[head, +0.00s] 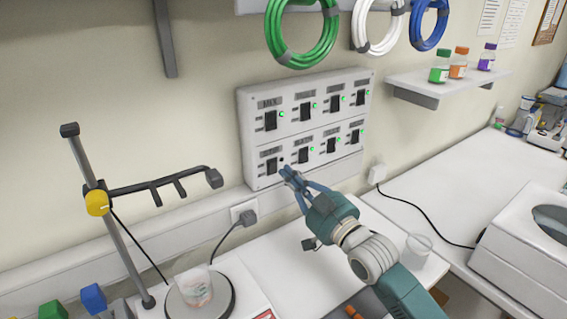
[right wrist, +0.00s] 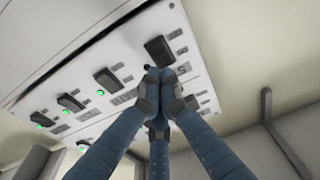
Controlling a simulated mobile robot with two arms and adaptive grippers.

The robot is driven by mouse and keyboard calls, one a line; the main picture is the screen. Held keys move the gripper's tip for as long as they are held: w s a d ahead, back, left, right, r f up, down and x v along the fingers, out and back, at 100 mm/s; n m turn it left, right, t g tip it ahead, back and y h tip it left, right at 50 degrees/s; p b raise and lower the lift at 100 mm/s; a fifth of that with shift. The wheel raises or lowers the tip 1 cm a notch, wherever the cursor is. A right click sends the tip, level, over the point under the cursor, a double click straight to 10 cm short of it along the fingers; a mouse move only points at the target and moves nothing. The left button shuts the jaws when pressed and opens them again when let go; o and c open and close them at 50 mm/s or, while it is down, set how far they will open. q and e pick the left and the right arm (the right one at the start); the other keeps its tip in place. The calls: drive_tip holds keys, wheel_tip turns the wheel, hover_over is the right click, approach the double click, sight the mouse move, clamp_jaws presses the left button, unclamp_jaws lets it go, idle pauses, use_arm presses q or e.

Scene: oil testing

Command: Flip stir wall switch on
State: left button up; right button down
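A white switch panel (head: 246,110) hangs on the wall with two rows of black rocker switches. Green lights glow beside most switches. The bottom-left switch (head: 271,166) has a dark light next to it; its label is too small to read. My right gripper (head: 287,172) is just to the right of this switch, near the panel's lower edge. In the right wrist view, my right gripper's (right wrist: 161,80) fingertips are pressed together with nothing between them, close beside a black switch (right wrist: 160,48). Whether they touch it cannot be told. My left gripper is not in view.
A stirrer plate (head: 219,306) with a beaker (head: 196,288) stands below the panel, next to a clamp stand (head: 122,238). A plugged outlet (head: 244,213) is under the panel. Coiled hoses (head: 300,57) hang above. A bottle shelf (head: 445,84) is at the right.

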sight(273, 168)
drive_tip(key=shift+x, duration=1.05)
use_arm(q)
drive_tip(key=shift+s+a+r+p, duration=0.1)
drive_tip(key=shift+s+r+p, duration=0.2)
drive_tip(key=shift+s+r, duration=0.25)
use_arm(e)
drive_tip(key=shift+w+a+r, duration=0.1)
drive_tip(key=shift+w+a, duration=0.05)
drive_tip(key=shift+w, duration=0.15)
